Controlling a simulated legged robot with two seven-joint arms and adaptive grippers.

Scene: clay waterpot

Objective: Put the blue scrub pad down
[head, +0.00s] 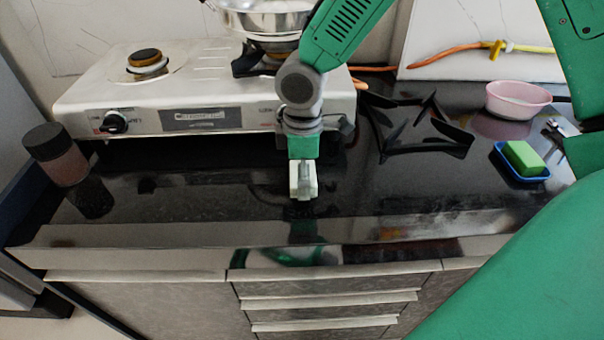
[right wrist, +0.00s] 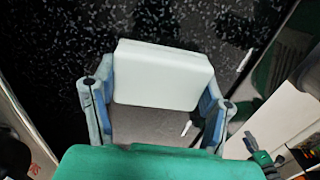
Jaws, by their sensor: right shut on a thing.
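My right gripper (head: 303,190) is low over the front part of the black counter, in the middle of the head view. It is shut on a white block (right wrist: 163,76). The right wrist view shows this block between the two fingers, its broad pale face toward the camera. Light blue shows along the inner sides of the fingers; I cannot tell whether it belongs to the block or to the fingers. I see no plainly blue scrub pad. Whether the block touches the counter is unclear. My left gripper is not in view.
A gas stove (head: 210,95) with a metal pan (head: 265,18) stands behind. A brown jar (head: 58,160) is at left. A black pot stand (head: 425,140), pink bowl (head: 518,97) and blue dish (head: 508,171) with a green sponge (head: 523,157) are at right. The counter left of the gripper is clear.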

